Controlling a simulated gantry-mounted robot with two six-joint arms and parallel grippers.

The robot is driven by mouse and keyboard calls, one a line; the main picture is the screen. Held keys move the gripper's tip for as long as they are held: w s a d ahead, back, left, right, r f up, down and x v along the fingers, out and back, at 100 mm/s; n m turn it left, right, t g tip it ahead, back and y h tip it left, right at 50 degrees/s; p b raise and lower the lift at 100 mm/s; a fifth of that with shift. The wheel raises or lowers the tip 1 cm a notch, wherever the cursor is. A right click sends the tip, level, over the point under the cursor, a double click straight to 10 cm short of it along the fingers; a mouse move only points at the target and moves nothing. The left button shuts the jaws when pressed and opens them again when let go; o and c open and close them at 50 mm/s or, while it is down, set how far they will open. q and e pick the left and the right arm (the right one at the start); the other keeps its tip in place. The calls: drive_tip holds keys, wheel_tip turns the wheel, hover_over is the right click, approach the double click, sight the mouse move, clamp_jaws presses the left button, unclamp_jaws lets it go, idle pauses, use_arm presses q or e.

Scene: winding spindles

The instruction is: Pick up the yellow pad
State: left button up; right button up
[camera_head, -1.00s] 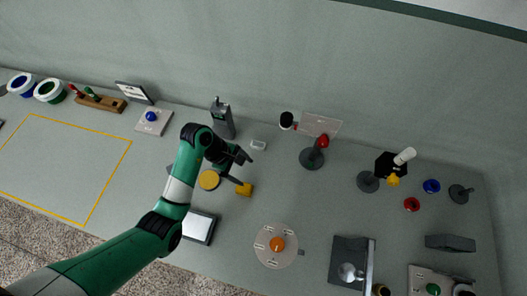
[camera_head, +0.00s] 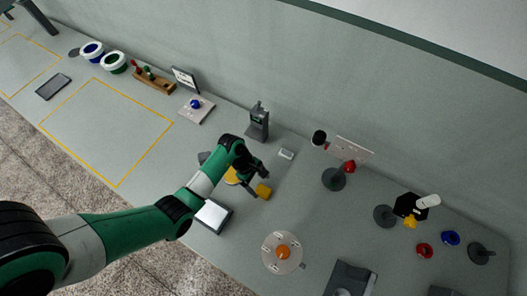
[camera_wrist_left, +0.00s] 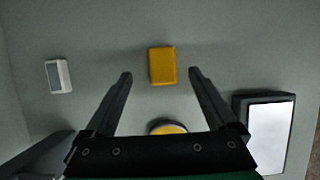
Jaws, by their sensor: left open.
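A small yellow rectangular block (camera_head: 263,191) lies on the grey table, just beyond my left gripper (camera_head: 257,178). In the left wrist view the yellow block (camera_wrist_left: 162,65) shows ahead between the two spread fingertips, with clear gaps on both sides. My left gripper (camera_wrist_left: 160,76) is open and empty. A flat yellow disc (camera_head: 231,176) lies beside the block, partly hidden by my left arm; its edge also shows in the left wrist view (camera_wrist_left: 167,128), low between the fingers. My right gripper is not in view.
A dark-framed white-topped box (camera_head: 213,215) stands near the front edge. A small white box (camera_head: 286,154) and a dark grey device (camera_head: 258,122) stand behind the gripper. A round plate with an orange knob (camera_head: 283,252) sits to the right. The table between is clear.

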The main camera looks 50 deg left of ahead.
sight(263, 190)
use_arm(q)
drive_tip(key=x, duration=0.2)
drive_tip(key=b+x, duration=0.1)
drive_tip(key=x, duration=0.1)
drive_tip(key=shift+s+d+f+b, duration=0.15)
drive_tip(key=shift+s+b, duration=0.05)
drive_tip(key=shift+b, duration=0.1)
drive_tip(key=shift+w+d+f, duration=0.1)
drive_tip(key=shift+d+f, duration=0.05)
drive_tip(key=shift+f, duration=0.25)
drive_tip(key=shift+r, duration=0.1)
drive_tip(key=shift+c, duration=0.2)
clamp_jaws()
